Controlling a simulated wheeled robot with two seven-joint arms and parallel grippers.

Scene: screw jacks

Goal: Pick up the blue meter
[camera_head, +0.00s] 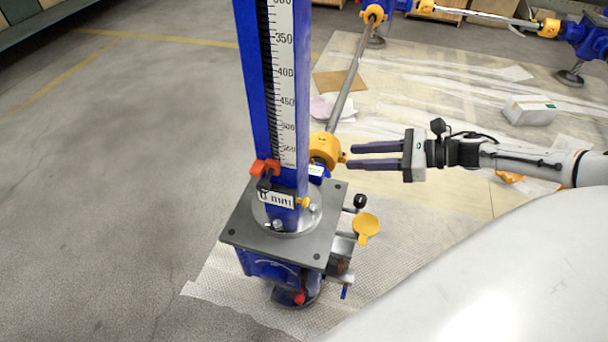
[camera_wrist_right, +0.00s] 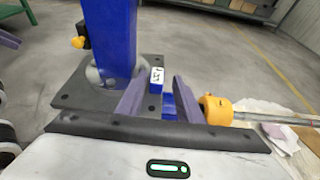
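The tall blue column (camera_head: 259,60) bears a white millimetre scale (camera_head: 283,90) and stands upright on a grey square plate (camera_head: 245,226). A small blue block with a white label (camera_head: 317,171) sits at its right side. It also shows in the right wrist view (camera_wrist_right: 157,80). I cannot tell which is the blue meter. My right gripper (camera_head: 352,156) is open and empty, pointing left, apart from the block; in the wrist view the block appears between its fingers (camera_wrist_right: 158,92). Two purple finger-like pieces, apparently my left gripper (camera_wrist_right: 26,34), show apart at the wrist view's left edge.
A yellow joint (camera_head: 326,150) with a slanting grey rod (camera_head: 348,85) lies just beyond the right fingertips. A yellow cap (camera_head: 366,226) stands below them. A small white box (camera_head: 530,110) lies on the mat. The floor to the left is clear.

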